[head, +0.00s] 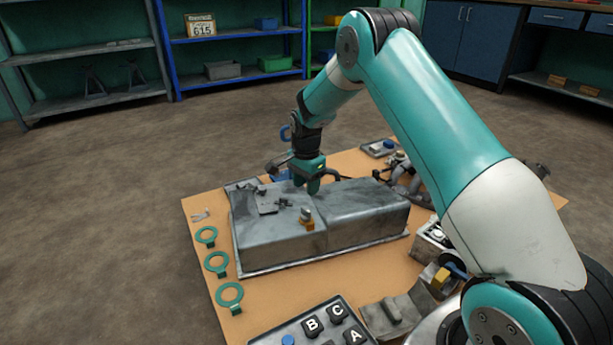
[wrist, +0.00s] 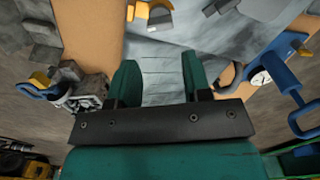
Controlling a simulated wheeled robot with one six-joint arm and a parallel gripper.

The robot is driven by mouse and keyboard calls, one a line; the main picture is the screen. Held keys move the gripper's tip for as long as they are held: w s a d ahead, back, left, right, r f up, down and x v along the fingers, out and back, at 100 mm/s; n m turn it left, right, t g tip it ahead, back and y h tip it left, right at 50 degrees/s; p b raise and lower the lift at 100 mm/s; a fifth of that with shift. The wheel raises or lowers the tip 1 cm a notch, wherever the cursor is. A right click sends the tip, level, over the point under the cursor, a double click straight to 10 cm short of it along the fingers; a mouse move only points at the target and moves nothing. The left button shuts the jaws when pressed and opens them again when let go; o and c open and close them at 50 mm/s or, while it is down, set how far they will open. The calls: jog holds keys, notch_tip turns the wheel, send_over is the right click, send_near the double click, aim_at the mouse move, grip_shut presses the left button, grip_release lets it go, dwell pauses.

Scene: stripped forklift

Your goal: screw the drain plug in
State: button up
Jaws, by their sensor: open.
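A small brass-coloured fitting with a grey top (head: 307,219) stands on the front part of the grey metal housing (head: 280,245). It may be the drain plug, but I cannot tell for sure. In the wrist view a yellow and grey piece (wrist: 158,18) shows at the top edge, ahead of my fingers and partly cut off. My gripper (head: 313,187) points down over the housing, behind the fitting and apart from it. In the wrist view my gripper (wrist: 158,75) has its two green fingers apart, with only bare grey metal seen between them.
Three green rings (head: 216,263) lie along the board's left edge. A box with lettered keys (head: 315,325) stands in front. A yellow and blue part (head: 445,274) lies at right, beneath my arm. A blue handle (wrist: 299,103) shows at right in the wrist view.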

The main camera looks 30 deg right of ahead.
aim_at(306, 209)
notch_tip(306, 209, down, 10)
jog(key=b, duration=0.4)
jog(key=shift+b, duration=0.35)
